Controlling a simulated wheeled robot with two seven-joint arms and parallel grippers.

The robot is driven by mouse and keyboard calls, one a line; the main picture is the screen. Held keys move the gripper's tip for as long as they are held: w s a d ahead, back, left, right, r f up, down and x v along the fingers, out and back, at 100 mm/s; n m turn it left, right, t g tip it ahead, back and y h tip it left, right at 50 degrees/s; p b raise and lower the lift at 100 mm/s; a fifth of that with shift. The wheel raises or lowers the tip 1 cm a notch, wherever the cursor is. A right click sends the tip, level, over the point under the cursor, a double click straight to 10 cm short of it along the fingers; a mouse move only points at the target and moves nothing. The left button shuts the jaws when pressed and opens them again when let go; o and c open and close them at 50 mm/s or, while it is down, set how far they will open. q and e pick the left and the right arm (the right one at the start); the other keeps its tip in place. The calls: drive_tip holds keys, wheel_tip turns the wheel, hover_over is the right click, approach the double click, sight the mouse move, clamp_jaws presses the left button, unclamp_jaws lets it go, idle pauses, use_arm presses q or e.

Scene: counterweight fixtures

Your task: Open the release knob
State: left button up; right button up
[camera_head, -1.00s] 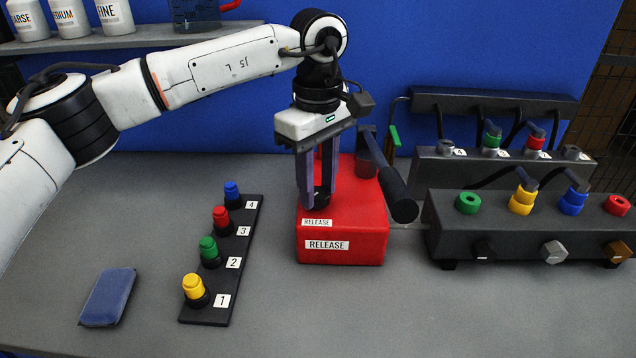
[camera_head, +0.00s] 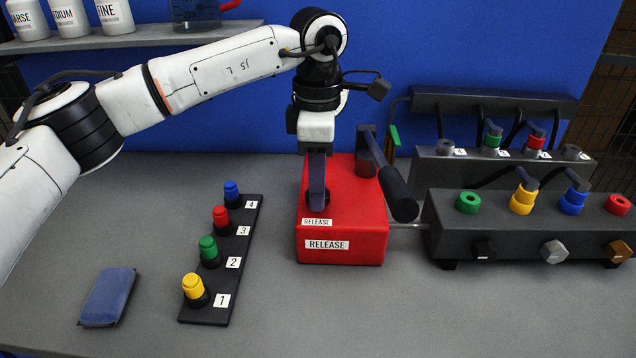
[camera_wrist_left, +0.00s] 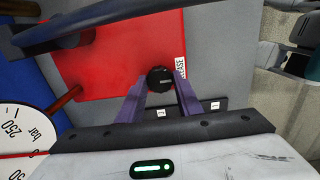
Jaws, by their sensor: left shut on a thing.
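The release knob (camera_wrist_left: 160,79) is a small round black knob on top of the red box (camera_head: 341,230), which carries two RELEASE labels. My left gripper (camera_head: 318,205) points straight down over the front left of the box. In the head view its fingers line up one behind the other and hide most of the knob; a dark edge shows beside them. In the left wrist view my left gripper (camera_wrist_left: 160,82) has its two purple fingers on either side of the knob, shut on it. My right gripper is in neither view.
A black-handled lever (camera_head: 398,193) stands at the box's right side. Right of it is a dark fixture (camera_head: 500,230) with coloured rings and knobs. A numbered strip with coloured buttons (camera_head: 233,262) lies left, beside a blue pad (camera_head: 108,297). The front counter is clear.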

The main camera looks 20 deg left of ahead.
use_arm(q)
drive_tip(key=shift+r, duration=0.1)
idle(0.4)
drive_tip(key=o, duration=1)
drive_tip(key=shift+o, duration=0.2)
wheel_tip(320, 180, up, 10)
drive_tip(key=shift+r, duration=0.15)
